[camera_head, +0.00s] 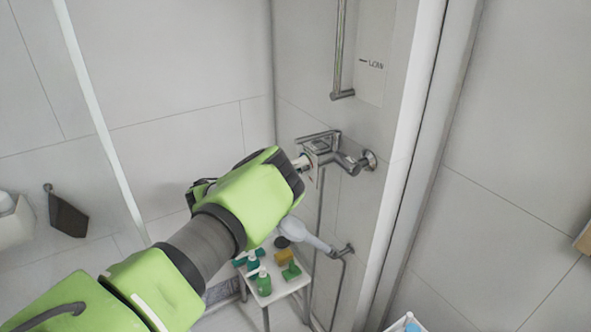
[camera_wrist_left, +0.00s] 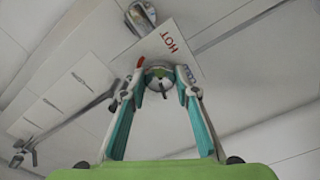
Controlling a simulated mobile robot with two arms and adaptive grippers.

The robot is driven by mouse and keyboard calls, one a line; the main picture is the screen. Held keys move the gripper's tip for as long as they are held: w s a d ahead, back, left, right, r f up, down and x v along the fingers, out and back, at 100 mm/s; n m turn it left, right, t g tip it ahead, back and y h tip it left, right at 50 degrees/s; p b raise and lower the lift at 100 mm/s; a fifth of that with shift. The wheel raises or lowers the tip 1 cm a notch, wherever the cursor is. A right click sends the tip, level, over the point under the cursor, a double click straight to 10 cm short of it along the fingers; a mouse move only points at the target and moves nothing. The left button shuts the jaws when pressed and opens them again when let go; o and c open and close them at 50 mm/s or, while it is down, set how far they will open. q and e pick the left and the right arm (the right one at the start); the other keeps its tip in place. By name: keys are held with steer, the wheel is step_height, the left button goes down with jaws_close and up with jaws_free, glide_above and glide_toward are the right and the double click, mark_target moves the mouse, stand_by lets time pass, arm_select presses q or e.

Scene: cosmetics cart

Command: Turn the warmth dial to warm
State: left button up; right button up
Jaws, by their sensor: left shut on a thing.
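The chrome shower mixer (camera_head: 328,147) is fixed to the tiled wall right of centre in the head view. My left gripper (camera_head: 300,163) reaches it from the left; its tips are at the mixer's near end. In the left wrist view the round chrome dial (camera_wrist_left: 160,76) with a small lever lies between the two teal-lined fingers of my left gripper (camera_wrist_left: 160,88), which are closed around it. A white card (camera_wrist_left: 167,46) with red "HOT" lettering is just beyond the dial. My arm hides part of the mixer in the head view.
A small white stool (camera_head: 283,288) with green bottles stands below the mixer. A grey hand shower (camera_head: 309,235) hangs beside it. A vertical rail (camera_head: 340,50) and a lettered panel (camera_head: 375,50) are above. A glass edge (camera_head: 100,120) stands left.

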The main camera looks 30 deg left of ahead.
arm_select(q)
steer(key=m+b, duration=0.5)
steer(key=b, duration=0.3)
steer(key=m+b, duration=0.5)
steer(key=b, duration=0.4)
steer(key=m+b, duration=0.5)
steer(key=b, duration=0.4)
steer(key=shift+d+f+m, duration=0.1)
steer(key=shift+f+m, duration=0.15)
steer(key=shift+m, duration=0.05)
steer(key=o, duration=1.1)
steer(key=shift+c, duration=0.2)
steer(key=shift+o, duration=0.2)
steer(key=shift+r, duration=0.1)
steer(key=v, duration=1.2)
